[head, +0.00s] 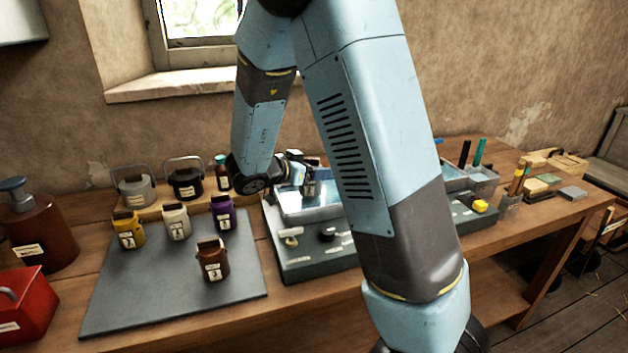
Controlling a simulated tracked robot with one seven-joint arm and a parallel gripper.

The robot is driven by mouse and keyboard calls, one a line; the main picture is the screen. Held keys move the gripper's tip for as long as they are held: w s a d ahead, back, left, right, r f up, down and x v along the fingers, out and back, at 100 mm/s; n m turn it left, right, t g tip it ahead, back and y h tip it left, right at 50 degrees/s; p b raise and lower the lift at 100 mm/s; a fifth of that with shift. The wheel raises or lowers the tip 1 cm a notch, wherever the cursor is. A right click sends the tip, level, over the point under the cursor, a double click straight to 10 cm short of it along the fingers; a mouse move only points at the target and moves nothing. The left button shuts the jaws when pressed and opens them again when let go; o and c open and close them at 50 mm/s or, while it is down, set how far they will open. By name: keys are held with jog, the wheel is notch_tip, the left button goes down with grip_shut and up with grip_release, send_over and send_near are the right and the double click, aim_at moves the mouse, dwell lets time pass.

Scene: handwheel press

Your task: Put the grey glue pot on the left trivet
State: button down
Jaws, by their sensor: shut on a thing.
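My gripper (300,172) is above the left basin (289,206) of a grey bench unit, shut on a small grey pot with a pale label, which I take for the grey glue pot (311,188). The pot hangs roughly upright over the light-blue inside of the basin. The fingers are small in the picture, and whether the pot touches anything below is unclear. I cannot make out the left trivet for certain. My own arm covers the middle of the bench unit.
A dark mat (150,290) bears yellow (128,230), white (176,222), purple (223,213) and brown (212,260) jars. Behind stand a grey handled pot (137,190), a black one (185,184) and a bottle (222,175). A red box (22,305) stands left. Tools and blocks crowd the right.

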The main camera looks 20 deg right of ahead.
jog(key=shift+w+d+f, duration=0.2)
jog(key=shift+w+f, duration=0.05)
jog(key=shift+f, duration=1.6)
jog(key=shift+c, duration=0.6)
grip_release()
jog(key=shift+f, duration=0.1)
